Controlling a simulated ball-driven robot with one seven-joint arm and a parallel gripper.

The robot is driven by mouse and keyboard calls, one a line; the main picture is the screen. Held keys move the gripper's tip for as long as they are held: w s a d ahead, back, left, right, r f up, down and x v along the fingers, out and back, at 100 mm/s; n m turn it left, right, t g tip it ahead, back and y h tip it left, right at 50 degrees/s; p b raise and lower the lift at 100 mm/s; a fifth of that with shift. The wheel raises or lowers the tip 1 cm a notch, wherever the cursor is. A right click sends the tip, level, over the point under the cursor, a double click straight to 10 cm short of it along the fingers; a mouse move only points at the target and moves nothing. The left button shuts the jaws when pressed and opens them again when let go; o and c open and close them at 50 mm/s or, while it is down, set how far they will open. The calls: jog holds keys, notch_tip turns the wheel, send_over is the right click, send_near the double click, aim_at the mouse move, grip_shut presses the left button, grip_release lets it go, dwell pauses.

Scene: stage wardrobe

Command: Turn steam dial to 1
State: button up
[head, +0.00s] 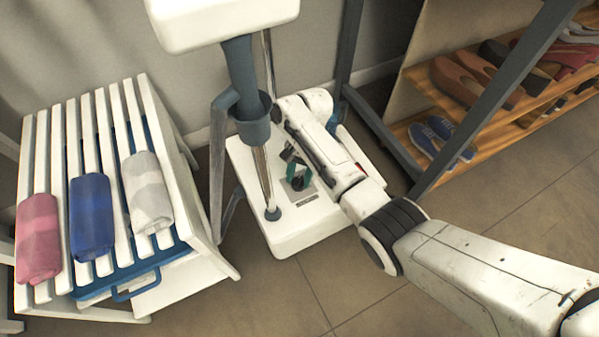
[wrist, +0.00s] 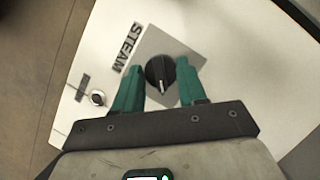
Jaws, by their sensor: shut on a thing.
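The steam dial (wrist: 159,72) is a round black knob with a raised grip and a pale mark near its lower edge. It sits on a grey plate (wrist: 151,43) beside the word STEAM. No number marks are readable. My gripper (wrist: 158,68) has its two teal fingers on either side of the dial and is shut on it. In the head view, my gripper (head: 297,168) is over the white steamer base (head: 290,236), at the dial (head: 298,182), which my arm and fingers partly hide.
The steamer's pole (head: 242,75) rises left of my gripper. A white slatted rack (head: 60,125) with rolled pink, blue and grey cloths stands at left. A dark-framed shoe shelf (head: 490,133) is at right. Floor in front is clear.

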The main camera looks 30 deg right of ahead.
jog(key=n+g+h+p, duration=0.1)
jog(key=n, duration=0.3)
jog(key=shift+a+n, duration=0.1)
jog(key=shift+n, duration=0.2)
jog(key=n+h, duration=0.1)
jog(key=n, duration=0.1)
jog(key=n+h, duration=0.1)
jog(key=n, duration=0.2)
jog(key=shift+w+a+g+p, duration=0.1)
jog(key=shift+a+g+p, duration=0.05)
jog(key=shift+g+p, duration=0.2)
jog(key=o, duration=1)
jog(key=p+v, duration=0.3)
jog(key=v, duration=0.7)
jog(key=shift+a+r, duration=0.15)
jog(key=shift+r, duration=0.2)
